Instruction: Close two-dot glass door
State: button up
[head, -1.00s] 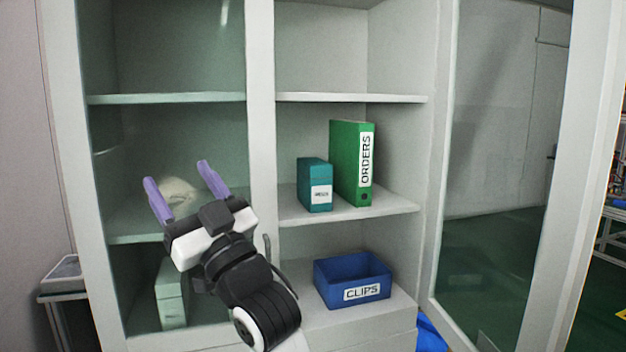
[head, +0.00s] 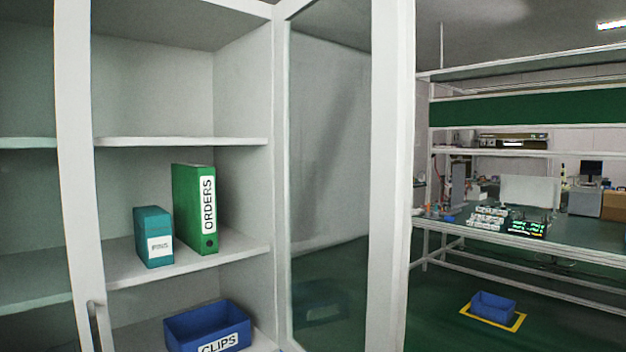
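A white cabinet has a glass door (head: 330,180) standing open on its right side, swung outward on the right edge of the open bay. I cannot make out any dots on it. Another glass door (head: 35,215) covers the left bay and appears shut, with a vertical handle (head: 93,325) on its frame. The right bay between them is uncovered. My gripper is not in view.
The open bay holds a green ORDERS binder (head: 194,208), a teal PINS box (head: 153,237) and a blue CLIPS bin (head: 208,328). A workbench (head: 570,240) stands at the right. A blue bin (head: 493,307) sits on a yellow-marked floor patch.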

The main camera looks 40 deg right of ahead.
aim_at(393, 39)
jog(key=i+l, duration=0.1)
jog(key=l, duration=0.75)
jog(key=i+l+u, duration=0.1)
jog(key=l, duration=1.55)
jog(key=k+l+z, duration=0.15)
jog(key=l, duration=0.15)
jog(key=k+l+z, duration=0.1)
jog(key=l, duration=0.25)
jog(key=k+l+z, duration=0.15)
jog(key=l, duration=0.2)
